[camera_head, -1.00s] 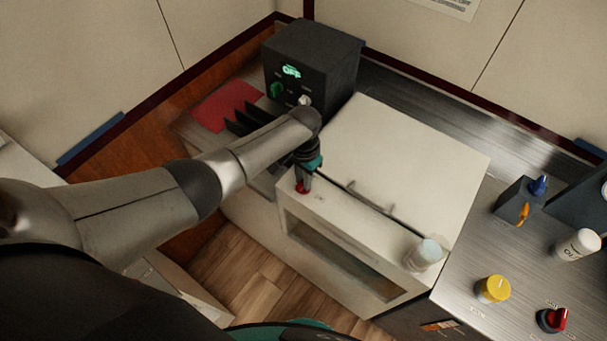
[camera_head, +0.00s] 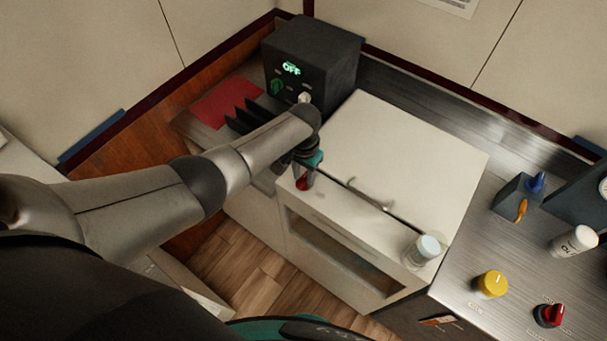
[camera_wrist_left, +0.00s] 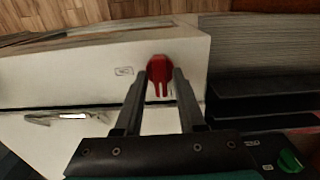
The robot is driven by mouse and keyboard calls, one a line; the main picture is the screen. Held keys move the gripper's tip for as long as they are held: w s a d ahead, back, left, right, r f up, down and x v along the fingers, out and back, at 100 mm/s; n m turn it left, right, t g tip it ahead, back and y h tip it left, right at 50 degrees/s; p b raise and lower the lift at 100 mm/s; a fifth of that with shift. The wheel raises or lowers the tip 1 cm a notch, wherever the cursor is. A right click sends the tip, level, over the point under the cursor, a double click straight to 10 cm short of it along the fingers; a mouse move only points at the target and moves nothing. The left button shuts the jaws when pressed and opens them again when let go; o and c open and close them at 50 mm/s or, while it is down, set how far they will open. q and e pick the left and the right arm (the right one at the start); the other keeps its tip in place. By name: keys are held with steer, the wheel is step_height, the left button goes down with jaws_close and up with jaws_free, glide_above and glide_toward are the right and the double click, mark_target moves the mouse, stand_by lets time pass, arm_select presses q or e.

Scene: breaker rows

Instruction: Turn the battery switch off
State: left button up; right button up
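A red knob (camera_head: 302,184) sits on the top edge of the white cabinet front; I take it as the battery switch, though its label is too small to read. In the left wrist view the red knob (camera_wrist_left: 160,76) has a small label to its left. My left gripper (camera_head: 304,176) is right at this knob, pointing down. In the left wrist view its two fingers (camera_wrist_left: 160,73) stand apart, one on each side of the knob; I cannot tell whether they touch it. My right gripper is not in view.
A dark box (camera_head: 310,62) with a lit display reading OFF and a green knob stands behind. A clear cup (camera_head: 424,250) is on the cabinet's right corner. The right counter holds a yellow knob (camera_head: 491,283), another red knob (camera_head: 549,315) and a white bottle (camera_head: 574,241).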

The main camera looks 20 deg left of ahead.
mark_target(303, 178)
arm_select(q)
steer(key=shift+o, duration=0.6)
steer(key=shift+r, duration=0.2)
step_height(303, 178, up, 5)
steer(key=shift+f+p, duration=0.15)
steer(key=shift+p, duration=0.8)
step_height(303, 178, up, 10)
